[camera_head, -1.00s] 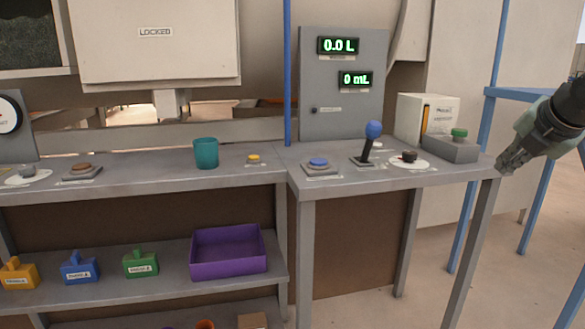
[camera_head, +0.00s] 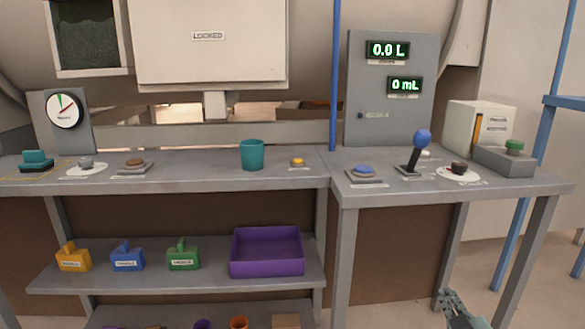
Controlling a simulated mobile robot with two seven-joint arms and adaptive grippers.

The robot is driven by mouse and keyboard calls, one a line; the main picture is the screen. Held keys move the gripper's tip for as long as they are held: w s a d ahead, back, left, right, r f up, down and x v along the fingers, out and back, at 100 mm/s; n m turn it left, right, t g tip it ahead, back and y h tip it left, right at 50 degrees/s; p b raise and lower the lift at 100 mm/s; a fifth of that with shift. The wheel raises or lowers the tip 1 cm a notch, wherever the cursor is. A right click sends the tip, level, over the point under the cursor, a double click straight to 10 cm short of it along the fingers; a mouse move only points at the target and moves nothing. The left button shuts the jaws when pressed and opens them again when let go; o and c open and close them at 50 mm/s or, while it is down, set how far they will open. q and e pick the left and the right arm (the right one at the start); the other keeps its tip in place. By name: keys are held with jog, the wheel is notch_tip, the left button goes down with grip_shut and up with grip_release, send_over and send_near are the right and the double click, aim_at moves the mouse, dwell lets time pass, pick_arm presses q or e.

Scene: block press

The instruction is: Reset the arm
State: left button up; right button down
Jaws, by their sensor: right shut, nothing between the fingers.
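My right gripper (camera_head: 452,302) shows at the bottom right in the head view, low in front of the right-hand table, shut with nothing in it. It is apart from the table and its legs. My left gripper is not in view.
The grey table (camera_head: 480,187) holds a blue-knobbed lever (camera_head: 417,150), a blue button (camera_head: 364,172) and a green-topped grey box (camera_head: 505,162). A teal cup (camera_head: 252,154) stands on the left bench. A purple tray (camera_head: 267,267) sits on the shelf below. Floor right of the table is clear.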

jog(key=s+f+m+g, duration=0.2)
jog(key=s+f+g, duration=0.3)
jog(key=s+f, duration=0.5)
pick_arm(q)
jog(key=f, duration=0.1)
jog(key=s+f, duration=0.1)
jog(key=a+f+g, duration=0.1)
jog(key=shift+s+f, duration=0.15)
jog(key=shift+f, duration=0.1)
pick_arm(e)
jog(key=s+a+f+g, duration=0.3)
jog(key=s+f+g, duration=0.1)
jog(key=s+f, duration=0.4)
jog(key=s+a+f+m+g+y, duration=0.1)
jog(key=s+a+f+g, duration=0.2)
jog(key=s+f, duration=0.4)
jog(key=shift+s+f+g+y, duration=0.3)
jog(key=shift+s+f+g, duration=0.1)
jog(key=shift+s, duration=0.55)
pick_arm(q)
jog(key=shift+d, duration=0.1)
pick_arm(e)
jog(key=shift+w, duration=0.1)
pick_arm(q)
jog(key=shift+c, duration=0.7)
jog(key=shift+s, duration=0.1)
